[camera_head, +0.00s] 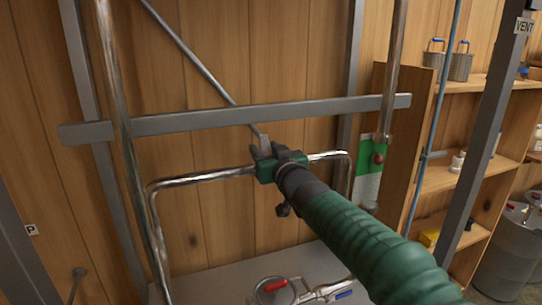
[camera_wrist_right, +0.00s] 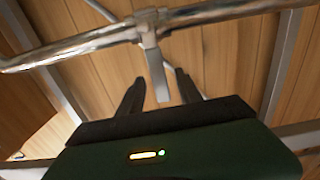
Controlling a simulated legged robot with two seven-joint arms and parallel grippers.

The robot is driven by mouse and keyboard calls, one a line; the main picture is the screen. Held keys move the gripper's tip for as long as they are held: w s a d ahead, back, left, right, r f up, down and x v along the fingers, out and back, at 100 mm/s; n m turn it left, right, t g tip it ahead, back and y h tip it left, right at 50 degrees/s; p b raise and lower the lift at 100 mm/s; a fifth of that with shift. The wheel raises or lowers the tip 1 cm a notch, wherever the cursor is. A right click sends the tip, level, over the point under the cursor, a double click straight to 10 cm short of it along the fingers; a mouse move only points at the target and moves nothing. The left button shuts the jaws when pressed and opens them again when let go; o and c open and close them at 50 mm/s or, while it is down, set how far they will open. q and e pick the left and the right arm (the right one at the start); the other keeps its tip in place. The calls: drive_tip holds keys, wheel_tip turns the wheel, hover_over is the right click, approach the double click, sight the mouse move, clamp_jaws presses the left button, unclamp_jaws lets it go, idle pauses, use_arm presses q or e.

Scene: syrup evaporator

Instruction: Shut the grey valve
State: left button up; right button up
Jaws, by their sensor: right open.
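The grey valve sits on a shiny horizontal pipe. In the right wrist view its body is at the pipe joint, and its flat grey handle (camera_wrist_right: 155,75) sticks out across the pipe toward my gripper. My right gripper (camera_wrist_right: 160,78) is open, with its two dark fingers on either side of the handle's line. I cannot tell whether a finger touches it. In the head view my right gripper (camera_head: 266,153) is at the pipe and hides most of the valve; a bit of grey (camera_head: 264,141) shows above it. My left gripper is not in view.
A grey crossbar (camera_head: 200,118) runs just above the pipe (camera_head: 200,177). Below are a red handle (camera_head: 275,285) and a blue handle (camera_head: 344,295) on pipework. A green-backed gauge (camera_head: 368,170) hangs at right, before shelves (camera_head: 455,180) and grey drums (camera_head: 500,250).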

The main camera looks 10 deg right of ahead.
drive_tip(key=s+d+b, duration=0.1)
drive_tip(key=s+d, duration=0.2)
drive_tip(key=s, duration=1.3)
drive_tip(key=shift+s, duration=0.25)
drive_tip(key=shift+d, duration=0.1)
drive_tip(key=s+d+f+m+g+h+b, duration=0.1)
drive_tip(key=s+d+f+g, duration=0.1)
drive_tip(key=f, duration=0.8)
drive_tip(key=s+d+f+g+h, duration=0.1)
drive_tip(key=d+f+g, duration=0.15)
drive_tip(key=f, duration=0.65)
drive_tip(key=s+d+f+m+g+h+b, duration=0.1)
drive_tip(key=s+f+g, duration=0.15)
drive_tip(key=f, duration=0.75)
drive_tip(key=s+f+g, duration=0.8)
drive_tip(key=s+f, duration=0.8)
drive_tip(key=f, duration=0.1)
drive_tip(key=shift+s+d+f, duration=0.15)
drive_tip(key=shift+s+f, duration=0.1)
drive_tip(key=shift+s, duration=0.1)
